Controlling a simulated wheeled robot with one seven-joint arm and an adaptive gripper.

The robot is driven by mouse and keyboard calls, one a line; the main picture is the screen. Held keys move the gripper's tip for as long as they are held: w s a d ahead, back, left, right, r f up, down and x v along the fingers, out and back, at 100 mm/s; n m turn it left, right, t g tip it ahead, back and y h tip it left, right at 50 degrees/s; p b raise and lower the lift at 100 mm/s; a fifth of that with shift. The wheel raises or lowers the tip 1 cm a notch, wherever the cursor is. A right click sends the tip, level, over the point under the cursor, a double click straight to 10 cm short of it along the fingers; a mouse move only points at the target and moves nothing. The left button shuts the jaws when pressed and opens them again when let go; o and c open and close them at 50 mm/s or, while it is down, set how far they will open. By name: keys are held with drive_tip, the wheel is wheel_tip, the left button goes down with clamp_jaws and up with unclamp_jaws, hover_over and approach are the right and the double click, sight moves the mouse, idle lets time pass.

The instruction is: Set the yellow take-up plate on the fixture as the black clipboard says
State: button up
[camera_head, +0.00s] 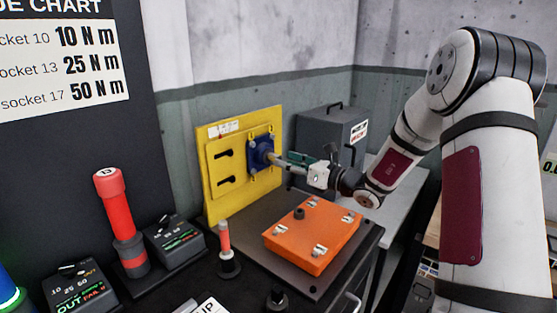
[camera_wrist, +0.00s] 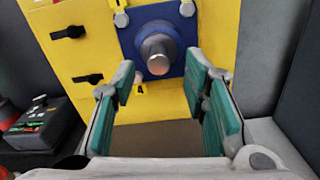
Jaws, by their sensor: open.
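The yellow plate (camera_head: 232,185) stands upright at the back of the dark bench. It carries black slot-like marks or handles, a blue square block (camera_head: 262,153) and a silver shaft. In the wrist view the blue block (camera_wrist: 183,48) has silver bolts at its corners and the shaft end (camera_wrist: 158,54) faces the camera. My gripper (camera_head: 283,161) is open, its teal fingers pointing at the block. In the wrist view my gripper (camera_wrist: 164,85) shows nothing between its pads, and the shaft appears just beyond the tips. Contact cannot be told. I cannot identify a black clipboard for certain.
An orange box (camera_head: 312,236) with silver latches lies below my forearm. A grey case (camera_head: 333,134) stands behind my gripper.

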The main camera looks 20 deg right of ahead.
drive_tip(key=v, duration=0.6)
drive_tip(key=shift+s+d, duration=0.15)
drive_tip(key=shift+s, duration=0.2)
drive_tip(key=s+a+r+n+g+y+p, duration=0.1)
drive_tip(key=s+a+r+n+g, duration=0.1)
drive_tip(key=s+a+n+g, duration=0.35)
drive_tip(key=s+a+r+n+g+p, duration=0.1)
drive_tip(key=s+a+r+n+g, duration=0.15)
drive_tip(key=s+a+n, duration=0.45)
drive_tip(key=s+a+r+n+g+y+p, duration=0.1)
drive_tip(key=s+a+r+n+g+p, duration=0.15)
drive_tip(key=s+a, duration=0.4)
drive_tip(key=s+d+r+n+h+p, duration=0.1)
drive_tip(key=s+d+r+n+h, duration=0.1)
drive_tip(key=s+n+h, duration=0.3)
drive_tip(key=s+d+r+n+h+p, duration=0.2)
drive_tip(key=s+d+n+h, duration=0.2)
drive_tip(key=s+n, duration=0.7)
drive_tip(key=s+g+h, duration=0.1)
drive_tip(key=s+h, duration=0.1)
drive_tip(key=s, duration=0.3)
drive_tip(key=shift+r+n+p, duration=0.3)
drive_tip(key=shift+n, duration=0.1)
